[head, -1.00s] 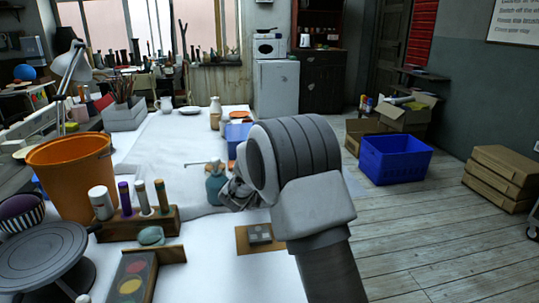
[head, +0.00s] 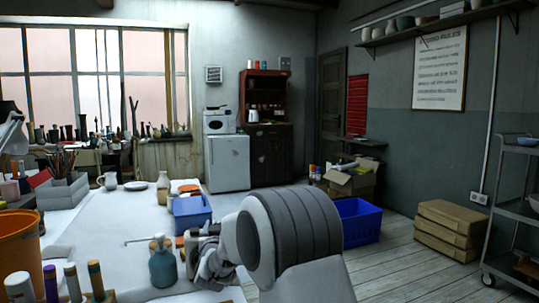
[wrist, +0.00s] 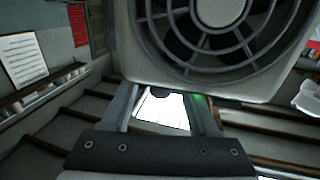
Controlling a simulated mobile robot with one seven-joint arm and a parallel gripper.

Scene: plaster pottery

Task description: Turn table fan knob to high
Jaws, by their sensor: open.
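A pale, boxy fan (wrist: 232,68) with a round, ringed grille fills the upper right of the wrist view, very close. My gripper (wrist: 160,97) is open, its two fingers reaching up to the fan casing's lower edge in that picture. A small dark shape shows between the fingertips at that edge; I cannot tell whether it is the knob, or whether the fingers touch the casing. In the head view my gripper (head: 212,262) is low in the middle, beside a teal bottle, mostly hidden by my arm. I cannot make out the fan there.
The teal bottle (head: 162,266) and a blue bin (head: 191,212) stand on the white table (head: 95,232). An orange bucket (head: 18,240) is at the left. A blue crate (head: 362,226) and stacked boxes (head: 447,226) are on the floor; a metal trolley (head: 515,205) is at the right.

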